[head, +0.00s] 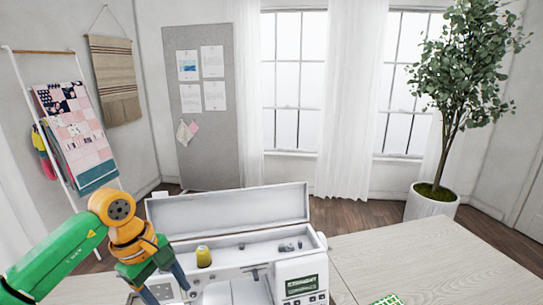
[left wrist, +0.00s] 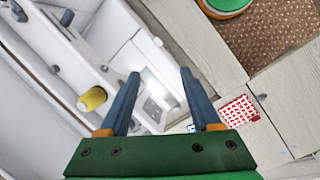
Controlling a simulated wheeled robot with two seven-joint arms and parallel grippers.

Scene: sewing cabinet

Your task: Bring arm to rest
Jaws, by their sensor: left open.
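My left gripper (head: 168,293) is at the left front of the white sewing machine (head: 290,262), at the lower edge of the head view. In the left wrist view its two blue-grey fingers (left wrist: 160,73) are spread apart with nothing between them. The machine's long top lid (head: 230,212) stands open. A yellow thread spool (head: 203,256) sits in the open top of the machine, just right of my left arm; it also shows in the left wrist view (left wrist: 92,98), left of the fingers. My right gripper is in neither view.
The pale wood tabletop (head: 440,262) right of the machine is largely clear. A green patterned piece (head: 387,299) lies at its front edge. A red-and-white patterned piece (left wrist: 240,115) shows in the left wrist view. A potted tree (head: 432,200) and quilt rack (head: 60,120) stand beyond.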

